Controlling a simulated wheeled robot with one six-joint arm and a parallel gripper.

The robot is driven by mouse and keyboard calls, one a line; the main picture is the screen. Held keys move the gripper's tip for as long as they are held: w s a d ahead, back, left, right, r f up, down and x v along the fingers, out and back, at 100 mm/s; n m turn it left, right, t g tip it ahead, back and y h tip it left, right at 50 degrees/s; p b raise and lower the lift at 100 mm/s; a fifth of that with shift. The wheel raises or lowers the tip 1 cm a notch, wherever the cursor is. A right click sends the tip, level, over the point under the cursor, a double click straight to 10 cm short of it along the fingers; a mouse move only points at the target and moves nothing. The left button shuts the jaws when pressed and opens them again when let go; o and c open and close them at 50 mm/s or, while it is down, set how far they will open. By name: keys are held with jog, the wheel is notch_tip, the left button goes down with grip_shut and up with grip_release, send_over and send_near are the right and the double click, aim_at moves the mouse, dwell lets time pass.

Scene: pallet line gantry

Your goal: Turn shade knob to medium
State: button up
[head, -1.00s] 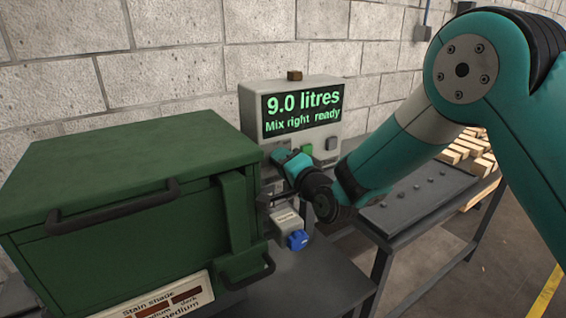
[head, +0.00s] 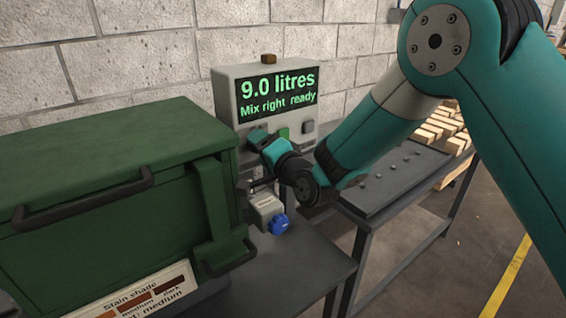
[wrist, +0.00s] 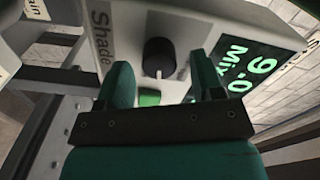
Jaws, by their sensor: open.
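The shade knob (wrist: 160,56) is round and black with a pale pointer line, on the grey control box (head: 230,97). In the wrist view the word "Shade" (wrist: 101,35) is printed left of it, and its pointer points down in the picture. My gripper (wrist: 165,72) is open, with one teal finger on each side of the knob in the picture. I cannot tell whether the fingers touch it. In the head view my gripper (head: 265,141) is at the front of the box and hides the knob. The display (head: 278,98) reads "9.0 litres, Mix right ready".
A green button (wrist: 150,97) lies just below the knob in the wrist view. A green cabinet (head: 100,145) stands close on the left, bearing a stain shade card (head: 135,295). A small box with a blue knob (head: 278,224) is below my gripper. A grey bench (head: 395,190) is right.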

jog(key=b+v, duration=0.9)
jog(key=v, duration=0.7)
jog(key=shift+s+d+b, duration=0.25)
jog(key=shift+b, duration=0.05)
jog(key=shift+r, duration=0.1)
jog(key=s+a+r+n+g+p, duration=0.1)
jog(key=s+r+n+g+p, duration=0.2)
jog(key=s+n+g+p, duration=0.45)
jog(key=s+d+r+n+g+h+p, duration=0.1)
jog(key=s+d+n+g+h, duration=0.2)
jog(key=s, duration=0.4)
jog(key=s+d+r+n+g+h+p, duration=0.1)
jog(key=s+d+n+g+h, duration=0.1)
jog(key=s, duration=0.5)
jog(key=d+n+g, duration=0.1)
jog(key=d+g, duration=0.1)
jog(key=d, duration=0.1)
jog(key=shift+s+d+n+h+p, duration=0.2)
jog(key=shift+s+n+h+p, duration=0.1)
jog(key=shift+n+h, duration=0.1)
jog(key=shift+g, duration=0.25)
